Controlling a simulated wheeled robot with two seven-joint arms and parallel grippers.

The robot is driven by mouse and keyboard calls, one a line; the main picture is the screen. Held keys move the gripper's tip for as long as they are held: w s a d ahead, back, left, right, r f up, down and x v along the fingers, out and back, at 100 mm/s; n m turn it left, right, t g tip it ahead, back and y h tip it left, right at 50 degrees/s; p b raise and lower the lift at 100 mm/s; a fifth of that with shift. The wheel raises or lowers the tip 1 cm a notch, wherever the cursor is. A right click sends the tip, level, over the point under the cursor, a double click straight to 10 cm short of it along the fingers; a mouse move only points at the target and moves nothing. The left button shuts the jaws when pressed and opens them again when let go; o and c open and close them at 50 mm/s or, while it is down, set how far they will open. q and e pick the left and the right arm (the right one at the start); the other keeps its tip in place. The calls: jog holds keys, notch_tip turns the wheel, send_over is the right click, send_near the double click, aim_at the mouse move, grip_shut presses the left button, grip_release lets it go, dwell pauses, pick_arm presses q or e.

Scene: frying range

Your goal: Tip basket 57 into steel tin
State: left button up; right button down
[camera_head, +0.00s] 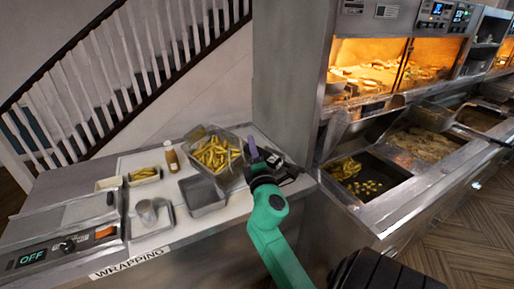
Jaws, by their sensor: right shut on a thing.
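A fry basket (218,154) full of yellow fries is at the back of the wrapping counter, held up and tilted toward the left. The steel tin (203,195), a grey open rectangular pan, stands on the counter just in front of and below the basket. It looks empty from here. My right gripper (255,158), on a green arm, is shut on the basket at its right side; the exact grip on the handle is partly hidden by the gripper itself. No number is readable on the basket. My left gripper is not in view.
A sauce bottle (171,158), a small tray of fries (144,175) and a metal cup (147,212) stand left of the tin. A flat appliance (65,235) fills the counter's left end. The fryer (362,181) with food in its well is at the right.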

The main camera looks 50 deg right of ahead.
jog(key=shift+a+r+n+t, duration=0.15)
jog(key=shift+a+n+t, duration=0.15)
jog(key=shift+a, duration=0.1)
jog(key=a+f+n+t+y+b, duration=0.8)
jog(key=a+f+n+y+b, duration=0.5)
jog(key=b, duration=1.9)
jog(key=a+f+n, duration=0.2)
jog(key=a+n, duration=0.3)
jog(key=n, duration=0.5)
jog(key=shift+f+n+b, duration=0.25)
jog(key=shift+n+b, duration=0.05)
jog(key=shift+b, duration=0.05)
jog(key=shift+s+d, duration=0.1)
